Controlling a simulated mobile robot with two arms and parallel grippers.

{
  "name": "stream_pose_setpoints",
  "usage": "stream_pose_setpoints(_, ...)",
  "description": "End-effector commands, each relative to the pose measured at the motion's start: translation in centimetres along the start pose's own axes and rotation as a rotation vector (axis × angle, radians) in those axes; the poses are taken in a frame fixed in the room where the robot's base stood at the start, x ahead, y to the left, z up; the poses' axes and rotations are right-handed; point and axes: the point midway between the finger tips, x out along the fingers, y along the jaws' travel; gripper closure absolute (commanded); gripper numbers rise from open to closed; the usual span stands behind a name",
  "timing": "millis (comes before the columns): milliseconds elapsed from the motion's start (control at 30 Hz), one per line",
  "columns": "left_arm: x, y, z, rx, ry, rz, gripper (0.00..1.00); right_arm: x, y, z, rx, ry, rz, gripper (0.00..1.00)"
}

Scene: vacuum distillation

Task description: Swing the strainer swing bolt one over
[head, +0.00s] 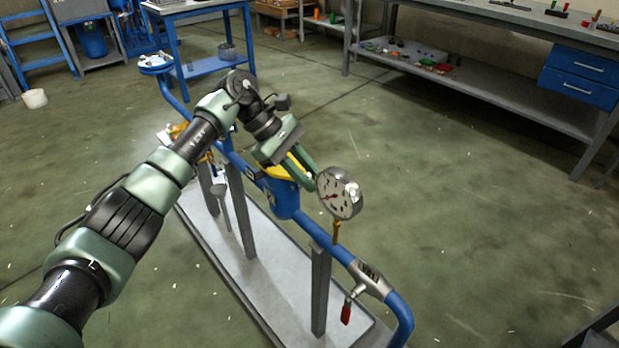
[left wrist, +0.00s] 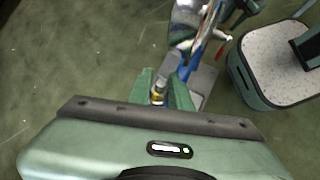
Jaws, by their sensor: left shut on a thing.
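The blue strainer body (head: 284,200) sits in the blue pipe line, with a yellow part (head: 290,170) at its top. My left gripper (head: 306,166) is over the top of the strainer, its green fingers pointing down to the right, just left of the gauge. In the left wrist view, the left gripper (left wrist: 163,78) is shut on a small pale and brass-coloured piece (left wrist: 158,95), seemingly the swing bolt. In the head view the gripper hides that bolt and part of the strainer top. I do not see my right gripper clearly.
A round pressure gauge (head: 339,193) stands on the pipe close to the left fingers. A valve with a red handle (head: 346,314) is farther along the blue pipe (head: 402,318). The pipe stands on a grey skid (head: 270,285). Open floor lies to the right.

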Motion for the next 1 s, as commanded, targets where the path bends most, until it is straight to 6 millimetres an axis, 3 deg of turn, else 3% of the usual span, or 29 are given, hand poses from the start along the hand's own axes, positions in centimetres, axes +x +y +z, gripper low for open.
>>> stream_pose_setpoints(133,0.0,0.0,0.0,0.000,0.002,0.001,1.00,0.0,-0.1,0.0,0.000,0.000,-0.001,0.64)
stream_pose_setpoints(167,0.0,0.0,0.0,0.000,0.002,0.001,0.72,0.0,-0.1,0.0,0.000,0.000,-0.001,0.64)
stream_pose_setpoints(200,0.0,0.0,0.0,0.000,0.002,0.001,0.70,0.0,-0.1,0.0,0.000,0.000,-0.001,0.64)
stream_pose_setpoints(567,-0.6,0.1,0.0,0.001,0.004,0.002,0.70,0.0,-0.1,-0.1,0.000,0.002,-0.001,0.64)
stream_pose_setpoints(1000,-7.2,0.0,-0.1,0.000,0.004,0.002,0.70,1.4,-0.2,0.4,-0.002,-0.007,-0.003,0.64)
